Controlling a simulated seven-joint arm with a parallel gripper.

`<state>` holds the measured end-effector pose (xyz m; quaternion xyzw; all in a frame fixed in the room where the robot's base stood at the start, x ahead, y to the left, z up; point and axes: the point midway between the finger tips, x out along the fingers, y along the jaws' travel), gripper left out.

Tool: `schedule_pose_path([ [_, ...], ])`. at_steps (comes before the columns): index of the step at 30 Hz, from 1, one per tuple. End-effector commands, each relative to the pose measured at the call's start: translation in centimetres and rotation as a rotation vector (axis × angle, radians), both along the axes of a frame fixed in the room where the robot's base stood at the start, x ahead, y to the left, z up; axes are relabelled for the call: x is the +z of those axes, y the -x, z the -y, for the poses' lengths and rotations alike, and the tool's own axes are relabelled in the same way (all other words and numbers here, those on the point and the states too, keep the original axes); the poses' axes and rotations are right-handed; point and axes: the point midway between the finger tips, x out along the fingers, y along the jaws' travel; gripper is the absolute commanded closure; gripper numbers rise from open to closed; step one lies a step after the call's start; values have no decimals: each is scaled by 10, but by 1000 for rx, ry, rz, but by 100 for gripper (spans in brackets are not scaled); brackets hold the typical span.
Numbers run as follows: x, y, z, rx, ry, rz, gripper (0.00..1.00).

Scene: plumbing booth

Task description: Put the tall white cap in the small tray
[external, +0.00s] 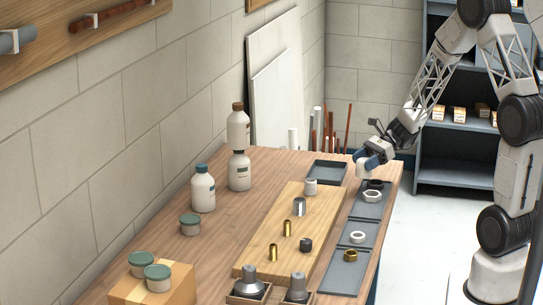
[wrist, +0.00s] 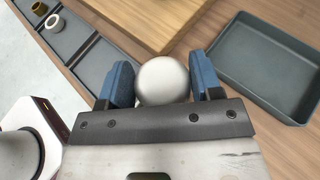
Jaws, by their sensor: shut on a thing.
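My gripper (external: 371,160) is shut on a pale, round-topped piece, which looks like the tall white cap (external: 362,171). In the wrist view the cap (wrist: 163,80) sits between the two blue fingers of my gripper (wrist: 164,82); its lower part is hidden. The gripper holds it near the far right end of the table, above or near the row of shallow trays. A small grey tray (external: 328,180) lies at the table's far end, left of the gripper in the external view. In the wrist view this tray (wrist: 262,92) is at the right, and its visible floor is empty.
Bottles (external: 203,190) stand left.

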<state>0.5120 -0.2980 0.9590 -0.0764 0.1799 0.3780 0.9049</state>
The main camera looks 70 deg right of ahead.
Motion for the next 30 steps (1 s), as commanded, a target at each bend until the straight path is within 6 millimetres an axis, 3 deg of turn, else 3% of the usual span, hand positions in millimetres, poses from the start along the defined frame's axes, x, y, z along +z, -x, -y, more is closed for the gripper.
schedule_pose_path([
  [14, 0, -5, 3, 0, 1, 1, 64],
  [30, -7, -66, 39, -1, 1, 1, 64],
])
